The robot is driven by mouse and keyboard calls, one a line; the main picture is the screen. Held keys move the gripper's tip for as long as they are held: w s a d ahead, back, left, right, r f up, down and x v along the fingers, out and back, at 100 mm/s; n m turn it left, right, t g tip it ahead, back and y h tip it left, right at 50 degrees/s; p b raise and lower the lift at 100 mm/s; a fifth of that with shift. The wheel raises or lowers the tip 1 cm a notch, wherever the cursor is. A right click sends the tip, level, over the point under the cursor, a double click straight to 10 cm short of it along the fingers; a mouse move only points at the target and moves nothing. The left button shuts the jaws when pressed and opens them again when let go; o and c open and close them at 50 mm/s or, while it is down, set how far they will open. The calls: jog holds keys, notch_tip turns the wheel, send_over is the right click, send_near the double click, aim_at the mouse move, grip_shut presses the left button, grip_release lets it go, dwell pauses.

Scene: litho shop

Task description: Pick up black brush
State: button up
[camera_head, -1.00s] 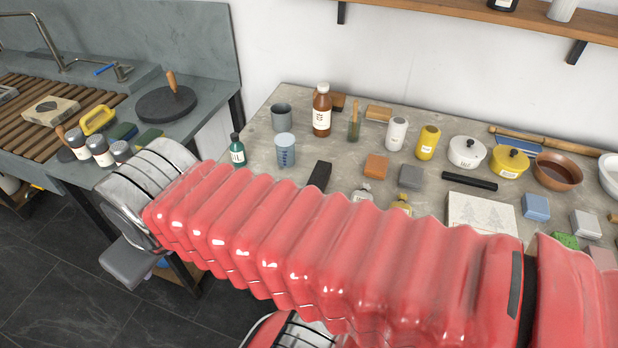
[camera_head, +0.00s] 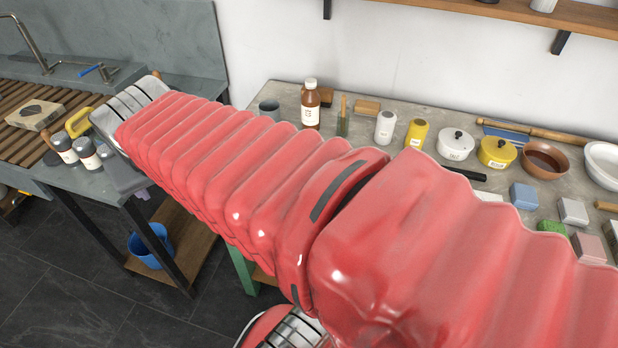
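A long, thin black object (camera_head: 466,173) lies on the grey worktable (camera_head: 400,160), just behind my red arm. It may be the black brush, but no bristles show, so I cannot tell. Its left part is hidden by the arm. My arm crosses the picture from the lower right to the upper left and covers much of the table's front and left. My gripper is not in view, so its opening and contents do not show.
Behind the arm stand a brown bottle (camera_head: 310,104), a white canister (camera_head: 385,127), a yellow canister (camera_head: 416,134), lidded pots (camera_head: 455,144) and a brown bowl (camera_head: 543,160). A wooden shelf (camera_head: 520,14) hangs above. At left is a sink counter (camera_head: 85,185); a blue bucket (camera_head: 150,246) stands below.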

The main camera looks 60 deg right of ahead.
jog(key=d+r+m+g+h, duration=0.1)
jog(key=d+m+h, duration=0.45)
jog(key=d, duration=1.55)
jog(key=s+d+f+m+g+y, duration=0.1)
jog(key=s+f, duration=0.2)
jog(key=s, duration=0.2)
jog(key=s+d+f+m+g+y, duration=0.1)
jog(key=s+f+m+g, duration=0.1)
jog(key=s+f, duration=0.2)
jog(key=s+d+f+m+g+y, duration=0.1)
jog(key=s+d+f+m+y, duration=0.1)
jog(key=s, duration=0.4)
jog(key=shift+d+f+m, duration=0.1)
jog(key=shift+f+m, duration=0.15)
jog(key=shift+f, duration=0.6)
jog(key=shift+f, duration=0.1)
jog(key=shift+x, duration=4.25)
jog(key=shift+x, duration=2.6)
jog(key=shift+s+f, duration=0.1)
